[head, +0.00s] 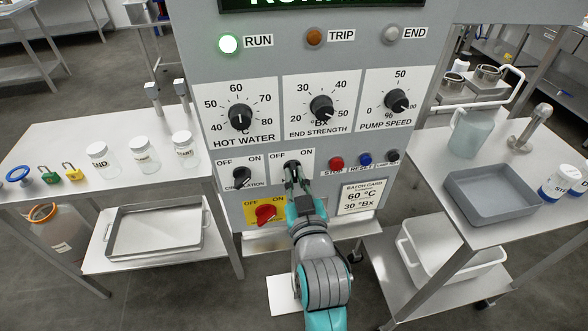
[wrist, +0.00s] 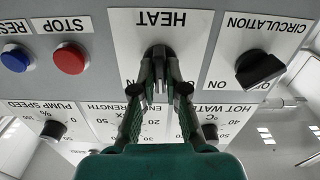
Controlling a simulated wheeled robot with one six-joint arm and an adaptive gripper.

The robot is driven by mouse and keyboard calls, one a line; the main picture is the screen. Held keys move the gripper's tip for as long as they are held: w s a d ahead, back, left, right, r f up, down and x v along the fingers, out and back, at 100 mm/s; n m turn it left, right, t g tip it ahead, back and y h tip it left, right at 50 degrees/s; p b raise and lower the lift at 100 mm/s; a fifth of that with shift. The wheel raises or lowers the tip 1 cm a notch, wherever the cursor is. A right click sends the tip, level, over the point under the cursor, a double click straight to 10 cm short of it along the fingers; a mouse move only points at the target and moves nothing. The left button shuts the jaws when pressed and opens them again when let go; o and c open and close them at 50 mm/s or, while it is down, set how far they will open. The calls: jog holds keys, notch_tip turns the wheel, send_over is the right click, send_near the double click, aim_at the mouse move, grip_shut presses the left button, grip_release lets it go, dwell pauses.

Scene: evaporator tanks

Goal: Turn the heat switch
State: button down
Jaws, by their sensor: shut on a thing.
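The heat switch is a small black knob (wrist: 158,52) on a white plate (wrist: 190,32) marked HEAT in the wrist view, where the lettering is upside down. My gripper (wrist: 159,84) is in front of it, with its dark fingers closed around the knob. In the head view my gripper (head: 291,168) reaches up to the same plate (head: 278,155), which shows OFF at the left. There the gripper hides most of the knob and the HEAT label. The fingers also cover much of the knob in the wrist view, so I cannot tell its exact angle.
The circulation knob (head: 242,177) is just left of my gripper. A red knob (head: 265,214) on a yellow plate is below left. The red stop button (head: 336,163) and blue reset button (head: 365,158) are close right. Dials line the panel above. The RUN lamp (head: 229,43) glows green.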

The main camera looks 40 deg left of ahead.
dwell(0.3)
jog(key=shift+m, duration=1.1)
jog(key=shift+f+m, duration=0.1)
jog(key=shift+m, duration=0.9)
jog(key=shift+m, duration=1)
